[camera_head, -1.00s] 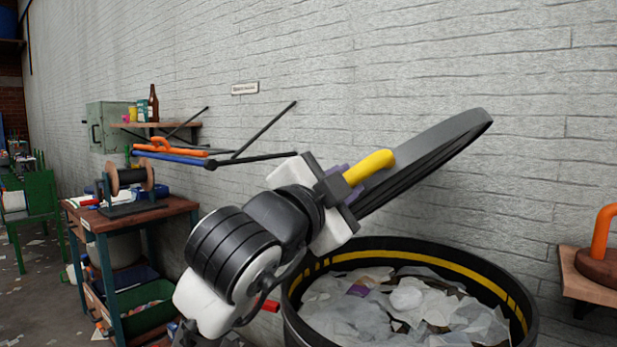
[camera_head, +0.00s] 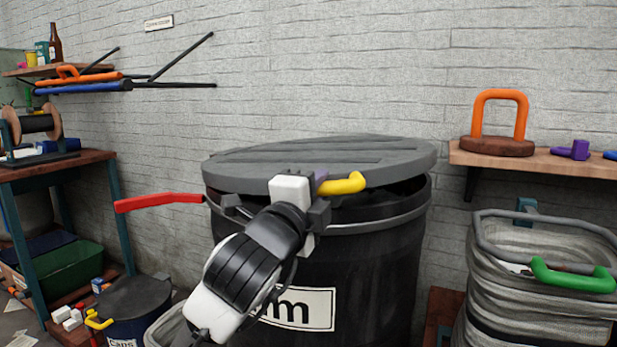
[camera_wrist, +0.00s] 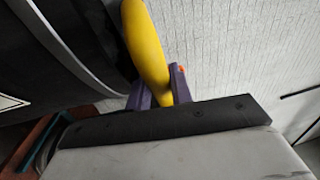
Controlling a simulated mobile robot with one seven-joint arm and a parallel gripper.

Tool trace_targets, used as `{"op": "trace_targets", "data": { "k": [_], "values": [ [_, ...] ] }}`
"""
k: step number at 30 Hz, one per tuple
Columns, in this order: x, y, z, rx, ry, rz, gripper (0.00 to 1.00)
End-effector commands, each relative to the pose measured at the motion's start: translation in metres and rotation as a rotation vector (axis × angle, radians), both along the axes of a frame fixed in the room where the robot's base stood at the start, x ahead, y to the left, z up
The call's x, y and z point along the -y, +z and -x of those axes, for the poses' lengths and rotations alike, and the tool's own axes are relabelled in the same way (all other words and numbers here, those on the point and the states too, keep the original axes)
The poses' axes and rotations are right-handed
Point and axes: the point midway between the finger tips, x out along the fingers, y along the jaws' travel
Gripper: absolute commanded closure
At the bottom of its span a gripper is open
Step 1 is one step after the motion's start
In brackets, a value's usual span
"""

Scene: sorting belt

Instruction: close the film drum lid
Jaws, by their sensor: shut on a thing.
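The film drum (camera_head: 380,270) is a large black drum with a white label, standing against the wall in the head view. Its grey lid (camera_head: 310,155) lies over the top, slightly tilted, with a dark gap under its edge at the right front. My gripper (camera_head: 318,184) is at the lid's front edge, shut on the yellow handle (camera_head: 346,184). In the wrist view the purple fingers of my gripper (camera_wrist: 160,90) sit on both sides of the yellow handle (camera_wrist: 147,45). A red lever (camera_head: 160,202) sticks out left from the drum's grey ring.
A wooden wall shelf (camera_head: 560,163) with an orange-handled tool (camera_head: 500,125) is at the right. Below it stands a grey ribbed bin (camera_head: 530,290) with a green handle. A small dark can bin (camera_head: 130,310) and a workbench (camera_head: 70,165) are at the left.

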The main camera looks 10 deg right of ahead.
Motion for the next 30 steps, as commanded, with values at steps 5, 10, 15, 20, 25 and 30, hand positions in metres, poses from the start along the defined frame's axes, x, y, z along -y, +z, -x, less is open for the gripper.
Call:
{"op": "trace_targets", "data": {
  "k": [5,10,15,20,25,30],
  "values": [
    [0.001,-0.032,0.001,0.041,0.001,-0.047,1.00],
    [0.001,-0.044,0.001,0.061,0.002,-0.074,1.00],
    [0.002,-0.048,0.001,0.066,0.002,-0.087,1.00],
    [0.002,-0.051,0.001,0.062,0.000,-0.092,1.00],
    [0.003,-0.053,0.001,0.058,-0.002,-0.094,1.00],
    [0.004,-0.053,0.001,0.059,-0.003,-0.092,0.59]
  ]
}}
